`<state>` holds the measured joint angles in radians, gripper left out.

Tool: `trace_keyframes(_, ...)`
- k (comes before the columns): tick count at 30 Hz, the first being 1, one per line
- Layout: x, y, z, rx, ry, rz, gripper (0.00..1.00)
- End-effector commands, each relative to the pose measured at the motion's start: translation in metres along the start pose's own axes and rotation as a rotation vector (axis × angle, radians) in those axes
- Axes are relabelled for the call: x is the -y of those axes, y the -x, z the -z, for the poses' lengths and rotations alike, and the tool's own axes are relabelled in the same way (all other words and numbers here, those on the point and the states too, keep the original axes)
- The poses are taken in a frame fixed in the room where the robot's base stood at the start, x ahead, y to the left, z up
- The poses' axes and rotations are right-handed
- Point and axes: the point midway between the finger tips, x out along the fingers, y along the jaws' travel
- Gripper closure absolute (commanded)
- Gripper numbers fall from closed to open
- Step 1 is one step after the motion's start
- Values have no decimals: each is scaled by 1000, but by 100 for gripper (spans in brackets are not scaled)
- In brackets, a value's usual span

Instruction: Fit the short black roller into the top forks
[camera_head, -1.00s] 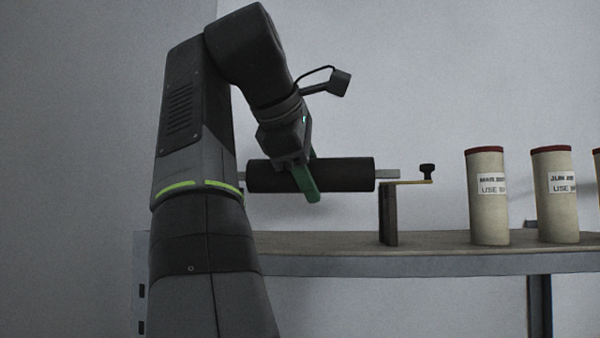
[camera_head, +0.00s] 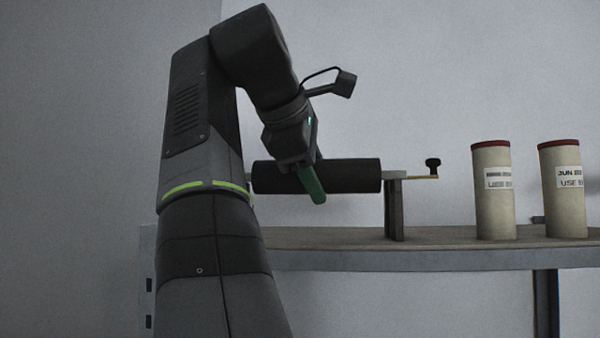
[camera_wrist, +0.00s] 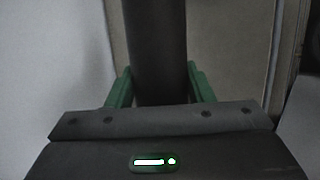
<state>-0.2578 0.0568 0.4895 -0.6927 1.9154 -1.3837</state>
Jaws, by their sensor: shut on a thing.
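The short black roller (camera_head: 350,175) lies level across the head view, and it also shows in the wrist view (camera_wrist: 156,45). My gripper (camera_head: 312,190) is shut on it near its middle, with one green finger on each side in the wrist view (camera_wrist: 160,85). The roller's right shaft end is at the top of an upright fork post (camera_head: 396,210) on the shelf. I cannot tell whether the shaft is seated in the fork. A black knob on a thin brass strip (camera_head: 433,166) sits beside this post.
The shelf (camera_head: 450,237) has a metal front edge. Two cream tubes with dark red caps and labels, one nearer (camera_head: 494,190) and one farther right (camera_head: 562,190), stand right of the post.

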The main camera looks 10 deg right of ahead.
Motion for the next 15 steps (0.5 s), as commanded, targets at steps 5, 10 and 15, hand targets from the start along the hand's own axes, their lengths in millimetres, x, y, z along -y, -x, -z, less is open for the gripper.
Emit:
trace_keyframes(5,4,-3,0,-1,-1,-2,89)
trace_keyframes(10,7,-6,1,0,-1,-1,89)
trace_keyframes(15,10,-8,2,0,0,-1,89)
